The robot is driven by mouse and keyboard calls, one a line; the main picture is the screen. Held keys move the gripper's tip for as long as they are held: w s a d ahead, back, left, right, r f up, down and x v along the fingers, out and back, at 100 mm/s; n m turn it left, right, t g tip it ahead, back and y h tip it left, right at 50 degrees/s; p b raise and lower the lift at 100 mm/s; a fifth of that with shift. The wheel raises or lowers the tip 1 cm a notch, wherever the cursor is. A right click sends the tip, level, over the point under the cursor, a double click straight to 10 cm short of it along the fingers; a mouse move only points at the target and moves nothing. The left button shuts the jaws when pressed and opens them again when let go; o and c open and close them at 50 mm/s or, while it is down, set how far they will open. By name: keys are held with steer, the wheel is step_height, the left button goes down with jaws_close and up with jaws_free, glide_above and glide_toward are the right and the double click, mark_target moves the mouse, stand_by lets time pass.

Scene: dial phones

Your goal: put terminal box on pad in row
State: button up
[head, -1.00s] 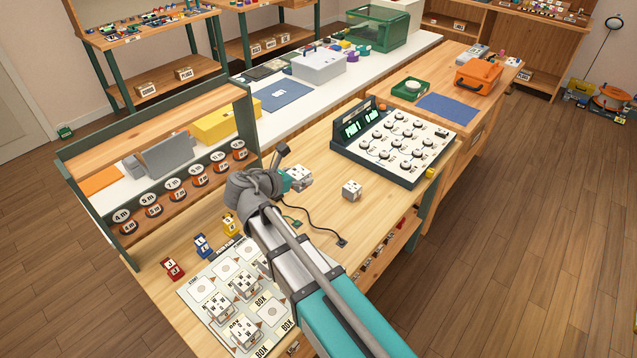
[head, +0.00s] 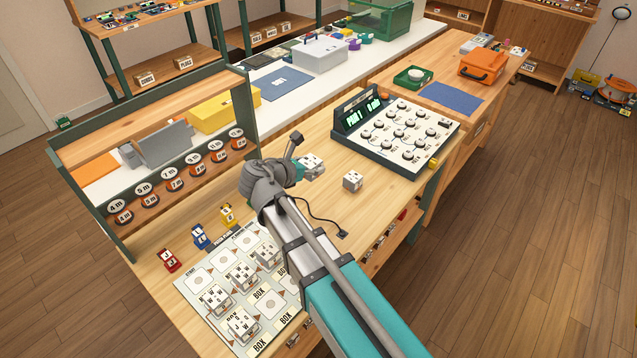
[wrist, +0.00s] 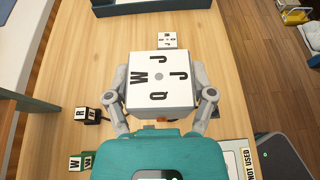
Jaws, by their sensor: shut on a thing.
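My gripper (wrist: 161,98) is shut on a white terminal box (wrist: 158,78) with letters W, J, J and Q on its top. In the head view the held box (head: 312,166) shows just beyond my gripper (head: 295,170), partly hidden by it. Another white terminal box (head: 353,181) stands on the wooden bench to its right; it also shows ahead in the wrist view (wrist: 167,40). The white board with pads in rows (head: 222,262) lies at the bench's front left. Several terminal boxes, such as one near its front (head: 239,323), stand on it. My arm covers its right part.
A dark panel with dials (head: 400,138) stands at the bench's far end. Red, blue (head: 201,237) and yellow small blocks stand along the board's far left edge. A cable (head: 325,221) lies on the bench. A rack with round labels (head: 170,190) lines the left.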

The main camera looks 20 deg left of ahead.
steer(key=w+d+f+b, duration=0.3)
steer(key=d+f+b, duration=0.1)
steer(key=d, duration=0.3)
steer(key=shift+w+f, duration=0.35)
steer(key=shift+w+a, duration=0.1)
steer(key=b, duration=0.8)
glide_above(317, 185)
steer(key=f, duration=0.8)
steer(key=shift+s+d, duration=0.35)
steer(key=shift+w+a+f+b, duration=0.35)
steer(key=shift+a+f+b, duration=0.1)
steer(key=shift+f, duration=0.1)
